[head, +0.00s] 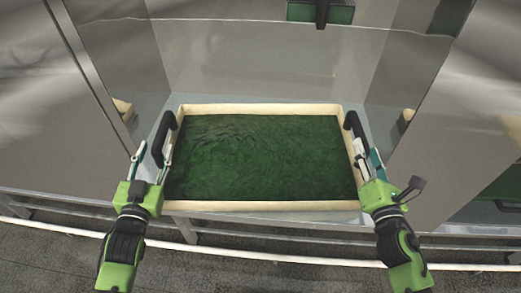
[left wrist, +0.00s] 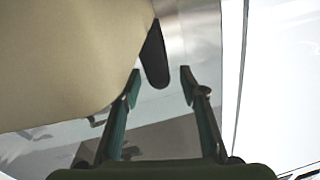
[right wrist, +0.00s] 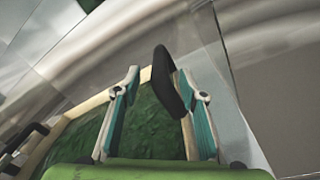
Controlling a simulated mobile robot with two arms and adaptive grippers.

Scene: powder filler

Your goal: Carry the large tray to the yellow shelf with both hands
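The large tray (head: 262,205) has a cream rim, holds dark green powder, and sits level on a metal surface inside a steel enclosure. It has a black left handle (head: 163,135) and a black right handle (head: 353,124). My left gripper (head: 152,160) is open just in front of the left handle; in the left wrist view the handle (left wrist: 155,58) shows between and just beyond the fingertips. My right gripper (head: 366,158) is open at the right handle; in the right wrist view that handle (right wrist: 167,82) lies between the fingers, nearer the right one. I see no yellow shelf.
Steel panels (head: 75,110) (head: 455,110) stand close on both sides of the tray. A green box with a black handle (head: 322,12) is at the top. A pale rail (head: 270,254) runs along the front, above the grey floor.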

